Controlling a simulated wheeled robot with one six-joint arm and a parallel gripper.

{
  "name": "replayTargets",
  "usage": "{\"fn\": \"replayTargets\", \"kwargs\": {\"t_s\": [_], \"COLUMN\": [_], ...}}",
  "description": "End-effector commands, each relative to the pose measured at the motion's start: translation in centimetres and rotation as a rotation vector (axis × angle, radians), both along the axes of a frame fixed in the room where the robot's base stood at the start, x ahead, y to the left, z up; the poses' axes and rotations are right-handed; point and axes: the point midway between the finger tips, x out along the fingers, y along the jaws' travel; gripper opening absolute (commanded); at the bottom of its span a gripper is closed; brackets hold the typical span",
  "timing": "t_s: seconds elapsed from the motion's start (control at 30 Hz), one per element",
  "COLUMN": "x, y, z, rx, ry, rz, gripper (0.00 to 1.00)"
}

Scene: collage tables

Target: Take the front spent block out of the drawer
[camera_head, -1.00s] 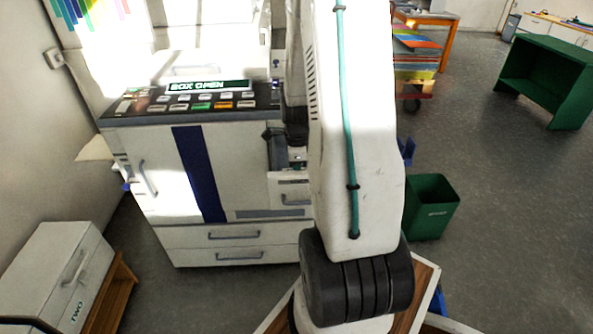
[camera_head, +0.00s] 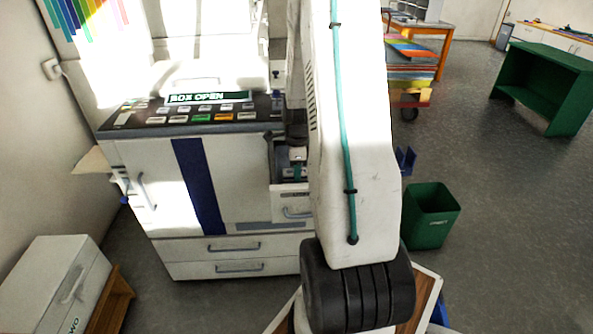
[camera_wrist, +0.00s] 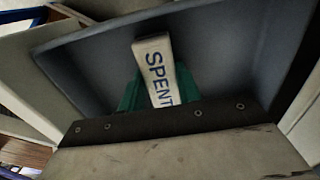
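The spent block is a pale bar with "SPENT" in dark letters (camera_wrist: 156,65), in the middle of the wrist view. My gripper (camera_wrist: 160,85) has a teal finger against each long side of it, with no gap showing. The block's lower end is hidden behind the gripper's dark plate. Behind it is the dark grey inside of the drawer (camera_wrist: 90,62); I cannot tell whether the block touches it. In the head view the small drawer (camera_head: 289,187) is on the right of the white machine, partly hidden by my arm. No second block is clearly visible.
The white machine (camera_head: 150,175) has a display reading "BOX OPEN". A white box (camera_head: 50,275) on a wooden stand is at lower left. A green bin (camera_head: 430,218) is at right, with a green shelf (camera_head: 545,80) beyond. Grey floor is clear between them.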

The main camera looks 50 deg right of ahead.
Motion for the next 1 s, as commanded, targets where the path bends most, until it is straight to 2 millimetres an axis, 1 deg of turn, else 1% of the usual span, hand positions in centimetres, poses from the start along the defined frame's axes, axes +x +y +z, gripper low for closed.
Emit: {"fn": "replayTargets", "kwargs": {"t_s": [0.03, 0.07, 0.1, 0.33, 0.43, 0.53, 0.7, 0.8, 0.9, 1.0], "x": [0.0, 0.0, 0.0, 0.0, 0.0, 0.1, 0.1, 0.1, 0.1, 0.0], "y": [0.0, 0.0, 0.0, 0.0, 0.0, 0.0, 0.0, 0.0, 0.0, 0.0], "z": [0.0, 0.0, 0.0, 0.0, 0.5, 1.7, 4.7, 6.2, 7.3, 7.7], "rx": [0.0, 0.0, 0.0, 0.0, -0.001, -0.003, -0.004, -0.002, -0.001, 0.0], "ry": [0.0, 0.0, 0.0, 0.0, -0.001, -0.003, -0.003, -0.002, -0.001, 0.0], "rz": [0.0, 0.0, 0.0, 0.0, 0.0, 0.0, 0.0, 0.0, 0.0, 0.0], "gripper": [0.45, 0.53, 0.59, 0.59, 0.59, 0.59, 0.59, 0.59, 0.59, 0.59]}}
